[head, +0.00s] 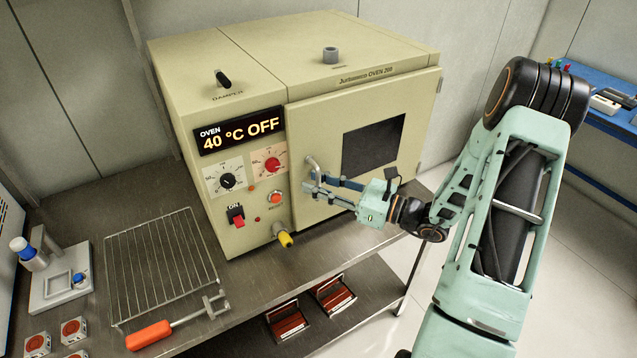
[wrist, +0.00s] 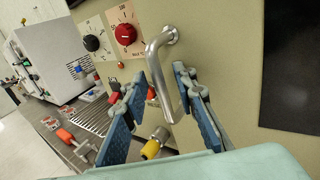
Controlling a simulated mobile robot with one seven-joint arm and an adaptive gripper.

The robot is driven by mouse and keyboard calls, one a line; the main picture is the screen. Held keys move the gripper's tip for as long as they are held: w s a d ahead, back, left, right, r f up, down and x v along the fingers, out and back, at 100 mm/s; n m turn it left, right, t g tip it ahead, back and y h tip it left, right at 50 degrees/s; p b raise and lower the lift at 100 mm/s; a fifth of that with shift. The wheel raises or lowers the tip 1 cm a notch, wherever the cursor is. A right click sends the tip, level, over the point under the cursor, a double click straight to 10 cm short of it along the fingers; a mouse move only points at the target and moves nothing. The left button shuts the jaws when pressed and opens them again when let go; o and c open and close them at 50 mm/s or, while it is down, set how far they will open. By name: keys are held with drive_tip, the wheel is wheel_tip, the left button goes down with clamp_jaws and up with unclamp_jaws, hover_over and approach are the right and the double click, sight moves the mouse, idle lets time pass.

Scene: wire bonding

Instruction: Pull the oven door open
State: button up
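The beige oven (head: 225,60) stands on a steel bench, and its door (head: 425,110) with a dark window looks closed against the front. The metal door handle (head: 311,168) is a bent bar at the door's left side; it also shows in the wrist view (wrist: 154,62). My gripper (head: 312,183) is at the handle, coming from the right. In the wrist view my gripper (wrist: 160,78) is open, with one blue finger on each side of the handle bar. Gaps show between the bar and the fingers, wider on the left; contact at the right finger is unclear.
A wire rack (head: 160,262) and an orange-handled tool (head: 150,335) lie on the bench (head: 260,285) at left. A yellow-tipped knob (head: 285,239) sticks out below the handle. Red-brown trays (head: 287,320) are on the shelf below. Open floor lies right of the bench.

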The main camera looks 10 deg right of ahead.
clamp_jaws()
drive_tip(key=shift+s, duration=0.1)
idle(0.3)
